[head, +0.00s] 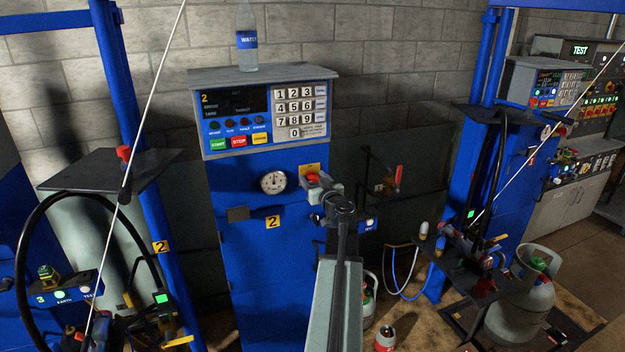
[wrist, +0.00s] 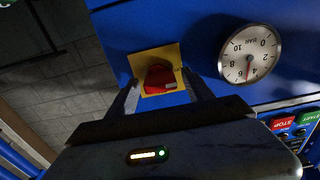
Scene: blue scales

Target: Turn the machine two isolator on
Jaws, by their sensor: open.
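Machine two (head: 265,235) is the blue cabinet in the middle of the head view, with a yellow "2" label. Its isolator (head: 313,179) is a red rotary knob on a yellow plate, right of the gauge, partly hidden by my gripper and arm. In the wrist view the red isolator knob (wrist: 159,76) sits just ahead of my gripper (wrist: 162,84). The fingers are open, one on each side of the knob; I cannot tell if they touch it. The machine's display (head: 235,102) is dark apart from a yellow "2".
A round pressure gauge (head: 273,181) is left of the isolator. Above are a keypad (head: 299,110) and start, stop and other buttons. A water bottle (head: 246,40) stands on top. A dark shelf (head: 470,268) with hoses and gas cylinders is at the right.

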